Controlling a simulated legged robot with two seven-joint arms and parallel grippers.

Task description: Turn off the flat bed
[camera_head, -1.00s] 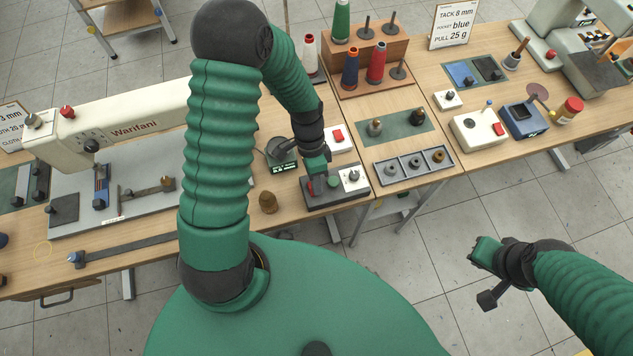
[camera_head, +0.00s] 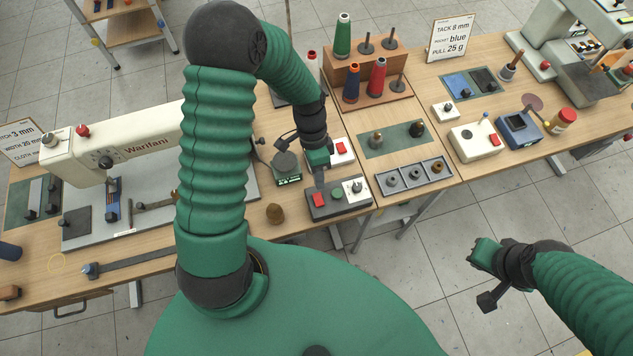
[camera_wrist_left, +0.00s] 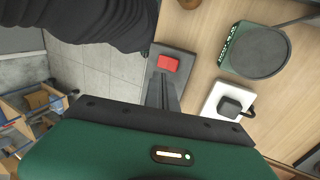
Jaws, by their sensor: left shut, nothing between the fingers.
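The flat bed is the cream sewing machine (camera_head: 140,140) marked Warifani, at the left of the bench. A dark grey control box (camera_head: 350,209) sits at the bench's front edge. My left gripper (camera_head: 318,182) is shut and empty, just behind the red switch. In the left wrist view its fingers (camera_wrist_left: 163,92) point toward the red switch (camera_wrist_left: 168,63), with a visible gap. My right gripper (camera_head: 482,254) hangs over the floor; its jaws are unclear.
A brown knob-like piece (camera_head: 275,213) is left of the control box. A grey tray (camera_head: 413,177) lies to the right.

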